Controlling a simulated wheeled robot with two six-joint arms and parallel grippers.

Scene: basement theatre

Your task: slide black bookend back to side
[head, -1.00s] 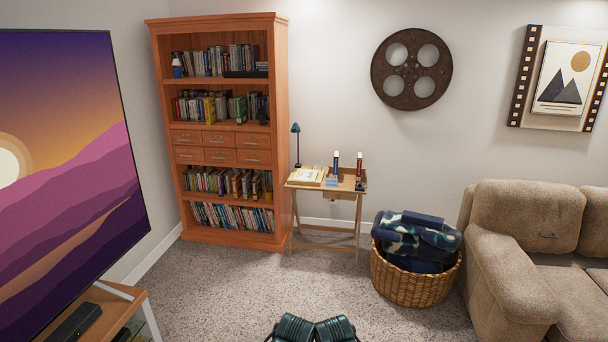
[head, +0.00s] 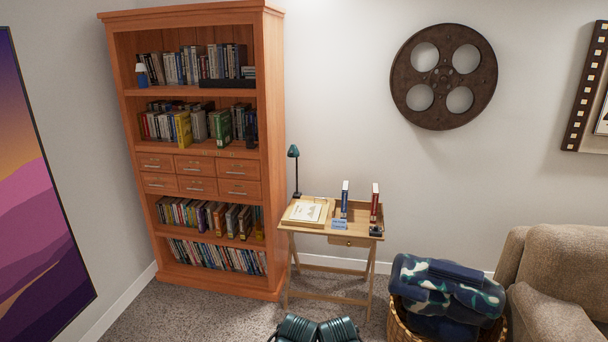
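A small wooden desk (head: 346,241) stands against the back wall in the head view. A blue book (head: 345,198) and a red book (head: 374,203) stand upright on it, with a gap between them. A small dark object (head: 376,231) sits at the desk's front right, below the red book. It is too small to tell whether it is the black bookend. Dark parts of my own arms show at the bottom edge, well short of the desk. The fingers of neither gripper show.
A tall orange-brown bookcase (head: 197,275) with several rows of books stands left of the desk. A green lamp (head: 294,152) and an open book (head: 305,211) are on the desk's left. A basket (head: 400,325) with blankets (head: 445,285) and a sofa (head: 555,265) are at right. Carpet lies in front.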

